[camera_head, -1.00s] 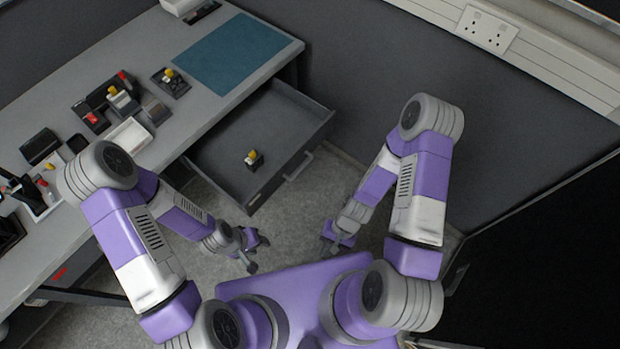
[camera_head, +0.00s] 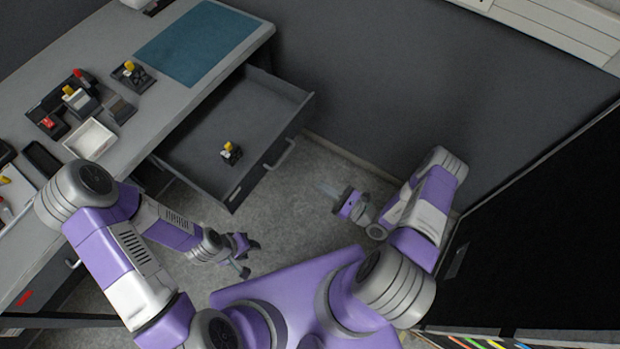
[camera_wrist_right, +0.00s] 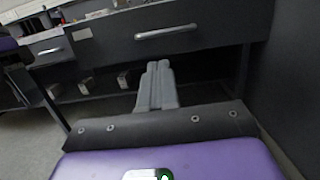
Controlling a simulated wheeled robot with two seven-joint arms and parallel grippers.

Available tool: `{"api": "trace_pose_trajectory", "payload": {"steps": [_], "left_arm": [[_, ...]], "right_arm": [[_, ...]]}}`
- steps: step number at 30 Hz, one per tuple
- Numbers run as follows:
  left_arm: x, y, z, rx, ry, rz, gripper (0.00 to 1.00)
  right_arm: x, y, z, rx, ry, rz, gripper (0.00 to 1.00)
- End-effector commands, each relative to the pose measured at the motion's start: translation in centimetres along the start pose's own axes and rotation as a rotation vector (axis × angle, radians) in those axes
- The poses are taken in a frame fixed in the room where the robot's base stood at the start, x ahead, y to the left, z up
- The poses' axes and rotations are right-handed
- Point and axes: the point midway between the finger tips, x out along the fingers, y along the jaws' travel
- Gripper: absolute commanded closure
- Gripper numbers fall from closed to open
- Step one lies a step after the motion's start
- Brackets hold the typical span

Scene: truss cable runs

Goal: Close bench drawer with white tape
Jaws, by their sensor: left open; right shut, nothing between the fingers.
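The bench drawer (camera_head: 250,115) is pulled out from the bench in the head view. A small pale patch (camera_head: 235,193), likely the white tape, shows at the near end of its front. In the right wrist view the drawer front (camera_wrist_right: 200,27) has a bar handle (camera_wrist_right: 166,32) and a whitish strip (camera_wrist_right: 82,34) at its left end. My right gripper (camera_head: 326,189) is shut and empty, apart from the drawer front, with its fingers (camera_wrist_right: 157,70) pointing toward it below the handle. My left gripper (camera_head: 250,258) is open and empty, clear of the drawer's near corner.
A small black item with a yellow top (camera_head: 231,152) sits in the drawer. The bench (camera_head: 165,105) holds a blue mat (camera_head: 200,42), a white tray (camera_head: 89,139) and several small parts. A grey wall stands behind, and a dark panel (camera_head: 540,220) is close to my right arm.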

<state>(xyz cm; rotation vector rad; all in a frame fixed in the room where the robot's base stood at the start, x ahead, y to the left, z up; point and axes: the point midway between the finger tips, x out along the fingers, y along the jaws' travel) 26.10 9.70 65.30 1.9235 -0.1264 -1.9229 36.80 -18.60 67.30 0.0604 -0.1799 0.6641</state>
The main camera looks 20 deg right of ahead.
Motion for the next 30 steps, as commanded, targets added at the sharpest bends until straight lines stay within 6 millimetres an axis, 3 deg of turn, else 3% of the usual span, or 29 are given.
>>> {"api": "trace_pose_trajectory", "payload": {"steps": [15, 21, 30], "left_arm": [[1.1, -0.4, -0.1, 0.0, 0.0, 0.0, 0.57], [1.4, -0.5, -0.1, 0.0, 0.0, 0.0, 0.57], [1.5, -0.6, -0.1, 0.0, 0.0, 0.0, 0.57]], "right_arm": [[10.4, 0.3, 0.0, 0.002, -0.002, 0.01, 1.0], [12.5, 0.3, 0.0, 0.001, 0.0, 0.009, 1.0], [13.0, 0.2, 0.1, 0.002, 0.0, 0.007, 1.0]]}}
